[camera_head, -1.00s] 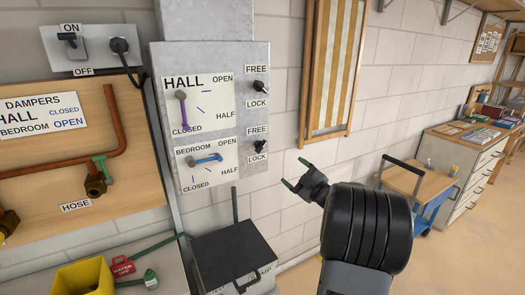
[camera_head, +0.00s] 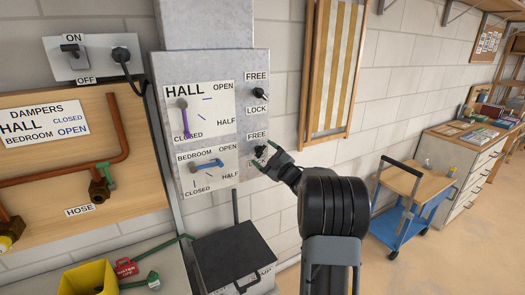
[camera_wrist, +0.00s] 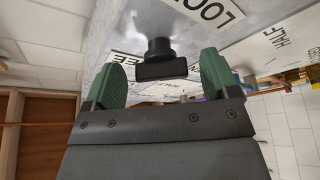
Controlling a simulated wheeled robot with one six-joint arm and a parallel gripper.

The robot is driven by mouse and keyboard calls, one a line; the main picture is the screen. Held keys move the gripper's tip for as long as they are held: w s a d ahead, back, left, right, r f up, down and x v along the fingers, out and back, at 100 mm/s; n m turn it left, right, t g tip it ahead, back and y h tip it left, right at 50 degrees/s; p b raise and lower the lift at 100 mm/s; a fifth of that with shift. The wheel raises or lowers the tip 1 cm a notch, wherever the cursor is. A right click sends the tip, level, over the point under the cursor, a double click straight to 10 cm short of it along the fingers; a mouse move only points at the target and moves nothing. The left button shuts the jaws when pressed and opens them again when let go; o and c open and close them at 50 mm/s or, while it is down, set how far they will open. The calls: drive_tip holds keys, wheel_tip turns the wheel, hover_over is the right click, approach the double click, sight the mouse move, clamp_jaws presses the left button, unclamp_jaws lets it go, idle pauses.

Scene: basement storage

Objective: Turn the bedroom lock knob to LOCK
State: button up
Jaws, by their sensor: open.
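The bedroom lock knob (camera_head: 260,151) is a small black knob on the grey panel, beside the bedroom dial. FREE is above it; the LOCK label below is mostly covered by my gripper. My gripper (camera_head: 267,158) is open at the knob. In the wrist view the knob (camera_wrist: 160,62) stands between the tips of my two green fingers (camera_wrist: 162,80), with a gap on each side. Its bar lies across the picture. Which label it points to is hard to tell. The blue bedroom lever (camera_head: 207,163) points right, towards the OPEN side.
The hall lock knob (camera_head: 260,95) sits above on the same panel (camera_head: 212,66). The purple hall lever (camera_head: 185,118) points down at CLOSED. A dark-lidded box (camera_head: 235,250) stands below the panel. A blue trolley (camera_head: 405,205) stands to the right.

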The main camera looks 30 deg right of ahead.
drive_tip(key=shift+w+a+r, duration=0.15)
drive_tip(key=shift+w+a, duration=0.05)
drive_tip(key=shift+w, duration=0.45)
drive_tip(key=c, duration=0.9)
